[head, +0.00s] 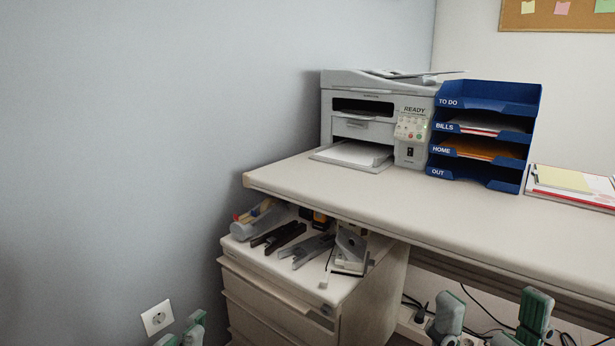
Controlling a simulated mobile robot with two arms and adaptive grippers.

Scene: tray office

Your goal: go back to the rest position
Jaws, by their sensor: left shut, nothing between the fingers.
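My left gripper (182,333) shows at the bottom edge, left of the drawer unit. Only its greenish fingertips are in view, close together and with nothing between them. My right gripper (493,317) shows at the bottom right, in front of the space under the desk. Its two greenish fingers stand well apart with nothing seen between them. The rest of both grippers is cut off by the lower edge.
A desk (285,174) bears a printer (345,82), a blue letter tray (535,115) and papers (565,182). Below it, a drawer unit (270,292) holds staplers (283,234) and other small items. Cables and a wall socket (157,317) are low down. The wall at left is bare.

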